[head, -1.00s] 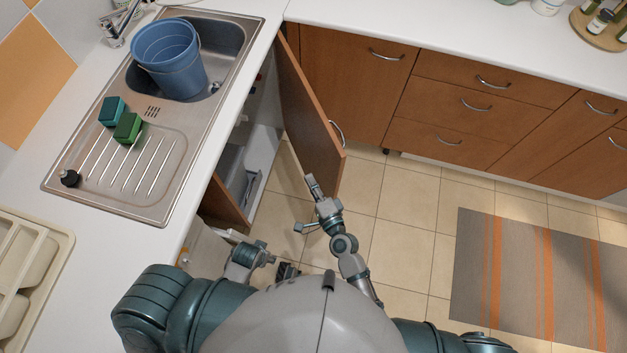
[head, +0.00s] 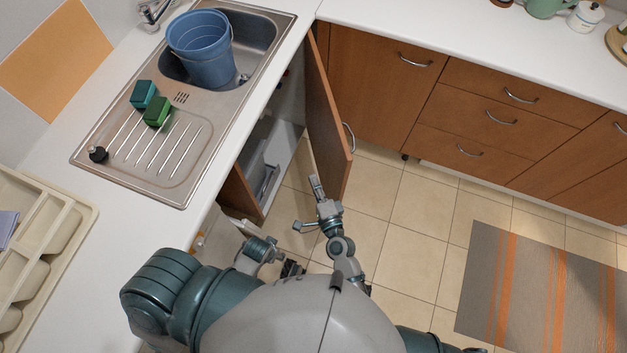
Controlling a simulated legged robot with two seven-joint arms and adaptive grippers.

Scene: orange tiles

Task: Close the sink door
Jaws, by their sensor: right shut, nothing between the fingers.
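The brown wooden sink door (head: 326,120) stands open, swung out from the right side of the sink cabinet, with its handle on the far right face. A second cabinet door (head: 240,194) stands out at the left of the opening. My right gripper (head: 314,196) is shut and empty, by the lower near corner of the right door, on its inner side. I cannot tell whether it touches the door. My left gripper (head: 290,268) is low by my torso, partly hidden, and its fingers are unclear.
The steel sink (head: 180,110) above holds a blue bucket (head: 203,50) and sponges. A beige tray (head: 50,240) sits on the left counter. Drawers (head: 490,125) line the back right. Tiled floor (head: 415,205) is free up to a striped rug (head: 540,285).

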